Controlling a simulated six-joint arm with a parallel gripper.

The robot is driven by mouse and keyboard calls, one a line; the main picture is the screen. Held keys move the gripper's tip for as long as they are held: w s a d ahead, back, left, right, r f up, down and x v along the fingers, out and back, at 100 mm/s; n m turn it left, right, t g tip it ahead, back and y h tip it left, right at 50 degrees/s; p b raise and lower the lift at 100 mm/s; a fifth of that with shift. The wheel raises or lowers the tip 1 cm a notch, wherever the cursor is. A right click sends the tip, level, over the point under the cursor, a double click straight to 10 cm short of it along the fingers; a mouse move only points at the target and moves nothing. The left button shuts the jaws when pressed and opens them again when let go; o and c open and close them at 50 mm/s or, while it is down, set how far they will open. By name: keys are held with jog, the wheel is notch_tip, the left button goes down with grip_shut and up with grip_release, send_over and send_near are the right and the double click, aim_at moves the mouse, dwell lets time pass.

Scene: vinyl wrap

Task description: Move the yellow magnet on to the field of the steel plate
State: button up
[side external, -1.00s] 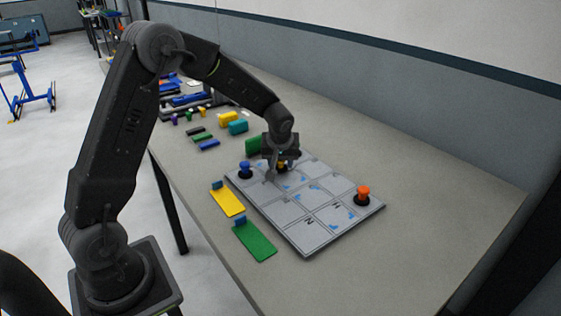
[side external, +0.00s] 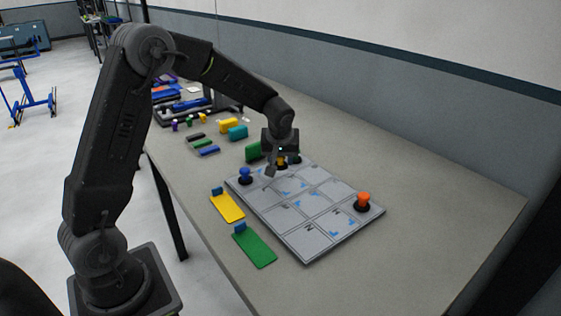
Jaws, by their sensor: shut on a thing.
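The yellow magnet (side external: 281,161) shows as a small yellow knob between the fingers of my gripper (side external: 278,163). My gripper is shut on it, low over the far edge of the steel plate (side external: 325,232). The fingers partly hide the magnet, and I cannot tell whether its base touches the plate. The plate is grey, marked into fields with dark lines, letters and small blue marks. A blue magnet (side external: 245,174) stands on the plate's left corner and an orange magnet (side external: 363,198) on its right corner.
A yellow card (side external: 228,207) and a green card (side external: 256,246) lie left of the plate. A green block (side external: 254,152) stands behind it, near my gripper. Yellow and teal blocks (side external: 237,131) and several small items lie farther back. The table at right is clear.

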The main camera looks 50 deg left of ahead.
jog(key=shift+r, duration=2.25)
jog(key=s+a, duration=0.1)
jog(key=s, duration=0.1)
jog(key=s+a+r, duration=0.1)
jog(key=s, duration=0.2)
jog(key=s+a+r, duration=0.1)
jog(key=s, duration=0.2)
jog(key=shift+s+a+r, duration=0.1)
jog(key=shift+a+r, duration=0.1)
jog(key=shift+r, duration=0.05)
jog(key=s, duration=0.8)
send_over(264, 194)
jog(key=s+d, duration=0.1)
notch_tip(264, 194, down, 6)
jog(key=shift+f, duration=0.2)
jog(key=shift+d+f, duration=0.1)
jog(key=shift+f, duration=1.95)
jog(key=shift+f, duration=0.15)
